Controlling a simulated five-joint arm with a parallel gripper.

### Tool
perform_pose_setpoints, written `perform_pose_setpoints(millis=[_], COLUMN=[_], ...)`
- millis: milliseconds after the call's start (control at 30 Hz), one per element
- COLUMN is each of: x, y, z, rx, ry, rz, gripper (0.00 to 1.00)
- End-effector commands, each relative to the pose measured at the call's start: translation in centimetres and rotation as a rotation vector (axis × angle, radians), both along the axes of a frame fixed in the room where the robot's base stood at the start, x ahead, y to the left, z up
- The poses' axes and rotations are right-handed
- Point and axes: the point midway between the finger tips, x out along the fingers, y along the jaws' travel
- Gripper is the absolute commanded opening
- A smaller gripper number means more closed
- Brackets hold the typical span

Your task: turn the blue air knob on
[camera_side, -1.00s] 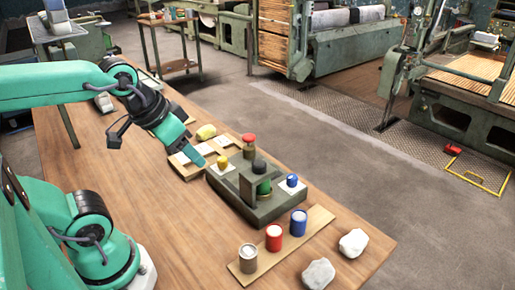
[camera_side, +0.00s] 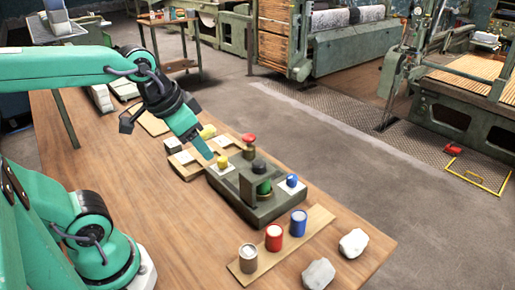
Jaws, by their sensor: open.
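The blue air knob (camera_side: 292,181) stands on a pale plate at the right end of the grey-green fixture (camera_side: 262,212) on the wooden table. A yellow knob (camera_side: 222,162), a red knob (camera_side: 249,139), a black knob (camera_side: 259,167) and a green part (camera_side: 264,188) are on the same fixture. My gripper (camera_side: 207,154) is open and points down, just above and left of the yellow knob. It is well left of the blue knob and apart from it. The gap between its fingers is hard to see from this side.
A wooden strip holds a grey-brown can (camera_side: 248,258), a red can (camera_side: 274,237) and a blue can (camera_side: 298,223) in front of the fixture. Two pale stones (camera_side: 353,242) lie near the right table edge. Wooden trays (camera_side: 186,166) lie left of the fixture.

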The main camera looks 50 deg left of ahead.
Motion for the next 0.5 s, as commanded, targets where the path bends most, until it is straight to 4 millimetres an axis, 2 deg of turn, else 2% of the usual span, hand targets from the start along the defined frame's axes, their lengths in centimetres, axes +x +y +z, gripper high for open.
perform_pose_setpoints(millis=[200,500], x=[3.6,8.8], y=[-0.3,-1.0], z=[0.6,0.3], rx=[0.050,0.112], ry=[0.067,0.155], rz=[-0.125,-0.312], gripper=[0.52,0.52])
